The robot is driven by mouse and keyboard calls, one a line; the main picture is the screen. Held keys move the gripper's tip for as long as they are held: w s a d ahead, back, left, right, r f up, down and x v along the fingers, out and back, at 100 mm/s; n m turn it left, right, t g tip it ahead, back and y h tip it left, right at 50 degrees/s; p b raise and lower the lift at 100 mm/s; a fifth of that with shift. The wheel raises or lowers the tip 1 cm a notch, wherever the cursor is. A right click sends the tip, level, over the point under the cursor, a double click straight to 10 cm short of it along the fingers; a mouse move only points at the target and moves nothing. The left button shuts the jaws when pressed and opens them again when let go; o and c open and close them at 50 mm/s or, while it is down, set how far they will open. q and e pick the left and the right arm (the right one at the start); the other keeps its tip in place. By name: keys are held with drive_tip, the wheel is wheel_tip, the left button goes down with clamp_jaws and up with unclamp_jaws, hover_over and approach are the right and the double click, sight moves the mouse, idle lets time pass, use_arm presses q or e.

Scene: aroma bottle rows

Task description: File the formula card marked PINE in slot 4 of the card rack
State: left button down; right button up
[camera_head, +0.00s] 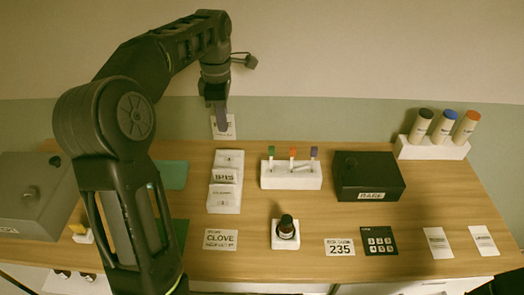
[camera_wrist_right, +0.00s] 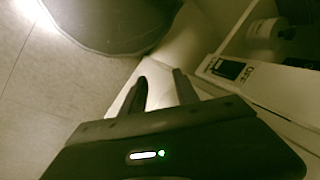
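My left gripper (camera_head: 220,118) is shut on a white card (camera_head: 230,127), held upright above and behind the card rack. The gripper's finger covers most of the card's print, so I cannot read its name. The white card rack (camera_head: 224,209) stands on the table below it, with several slots. A card reading IRIS (camera_head: 225,175) stands in it, and another card (camera_head: 222,190) stands nearer the front, its print too small to read. My right gripper (camera_wrist_right: 162,85) shows in the right wrist view, fingers apart and empty, away from the tabletop.
A CLOVE card (camera_head: 221,239) lies in front of the rack. A white vial holder (camera_head: 290,182) and a black box marked RARE (camera_head: 369,181) stand right of it. A dark bottle (camera_head: 286,228) sits on a white stand. A sign reading 235 (camera_head: 340,248) lies further right.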

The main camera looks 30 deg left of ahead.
sight(227, 136)
use_arm(q)
drive_tip(key=shift+w, duration=0.5)
use_arm(e)
drive_tip(key=shift+w+d+r, duration=0.1)
drive_tip(key=shift+d+r, duration=0.05)
drive_tip(key=shift+d, duration=0.1)
